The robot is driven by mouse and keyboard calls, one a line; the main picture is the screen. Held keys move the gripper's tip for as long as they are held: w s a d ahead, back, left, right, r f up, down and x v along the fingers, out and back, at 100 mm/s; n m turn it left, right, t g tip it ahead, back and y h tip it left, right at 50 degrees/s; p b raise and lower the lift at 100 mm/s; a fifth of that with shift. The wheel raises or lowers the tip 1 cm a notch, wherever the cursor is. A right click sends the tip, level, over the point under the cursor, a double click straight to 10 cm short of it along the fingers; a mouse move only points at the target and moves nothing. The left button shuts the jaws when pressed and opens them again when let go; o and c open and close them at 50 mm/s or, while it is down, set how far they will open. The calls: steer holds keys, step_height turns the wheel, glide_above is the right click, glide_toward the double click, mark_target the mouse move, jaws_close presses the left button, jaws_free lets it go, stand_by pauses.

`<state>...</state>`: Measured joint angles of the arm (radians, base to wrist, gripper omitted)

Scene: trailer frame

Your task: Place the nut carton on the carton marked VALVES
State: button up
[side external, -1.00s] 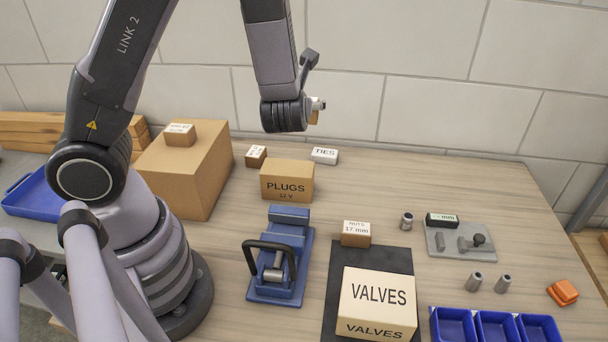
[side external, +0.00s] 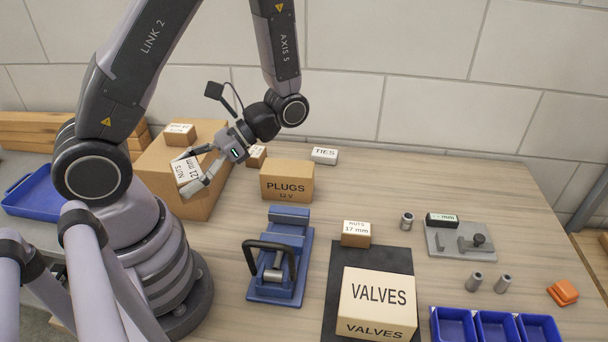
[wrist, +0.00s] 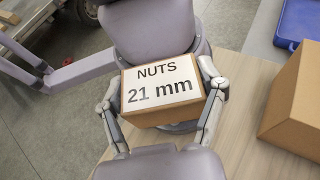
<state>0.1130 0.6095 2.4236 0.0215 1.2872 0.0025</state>
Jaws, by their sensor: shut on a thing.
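My gripper (side external: 203,168) is shut on a small brown carton with a white top label reading NUTS 21 mm (side external: 187,171). In the side view it holds this carton in the air in front of the large brown box at the left. The wrist view shows the nut carton (wrist: 162,92) between both fingers (wrist: 160,100), label facing the camera. The VALVES carton (side external: 377,298) sits on a dark mat (side external: 338,282) at the front, well to the right of my gripper. Its top looks bare.
Another nut carton, marked 17 mm (side external: 356,234), stands behind the VALVES carton. A PLUGS carton (side external: 287,181) and a blue clamp (side external: 281,258) stand between my gripper and the VALVES carton. The large brown box (side external: 211,195) carries a small carton (side external: 180,134). Blue bins (side external: 455,325) are at front right.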

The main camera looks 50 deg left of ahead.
steer(key=w+d+n+t+h, duration=0.2)
steer(key=d+n+h, duration=0.6)
steer(key=d+h, duration=0.15)
steer(key=n+t+h, duration=0.5)
steer(key=n+t, duration=0.1)
steer(key=n, duration=0.1)
glide_above(380, 283)
step_height(380, 283, down, 12)
steer(key=shift+s+a+f, duration=0.1)
steer(key=shift+f, duration=1.7)
steer(key=o, duration=1.2)
steer(key=shift+f, duration=0.15)
